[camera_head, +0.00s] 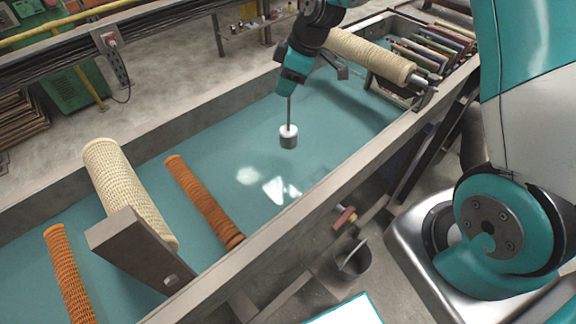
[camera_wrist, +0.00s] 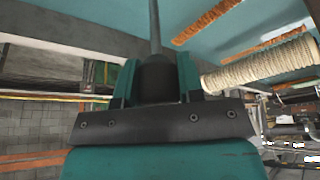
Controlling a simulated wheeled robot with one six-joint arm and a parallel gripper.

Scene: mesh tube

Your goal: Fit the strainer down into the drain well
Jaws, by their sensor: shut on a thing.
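The strainer (camera_head: 288,141) is a small cylinder, white on top and grey below, at the lower end of a thin upright rod. It hangs over the blue-green trough floor; I cannot tell its exact height. My gripper (camera_head: 291,93) is above it, shut on the strainer's handle. In the wrist view, my gripper's two teal fingers (camera_wrist: 156,80) flank a dark grip with the rod (camera_wrist: 154,28) running out from it; the strainer's cylinder is out of that view. A grey open-topped round cup (camera_head: 351,262) outside the trough's near wall may be the drain well; its inside is only partly seen.
A long trough with grey walls (camera_head: 205,104) crosses the scene. A cream mesh roller (camera_head: 128,190) and orange rollers (camera_head: 203,201) lie at left; another cream roller (camera_head: 370,56) is at the far right. A reddish valve-like part (camera_head: 344,217) is near the cup.

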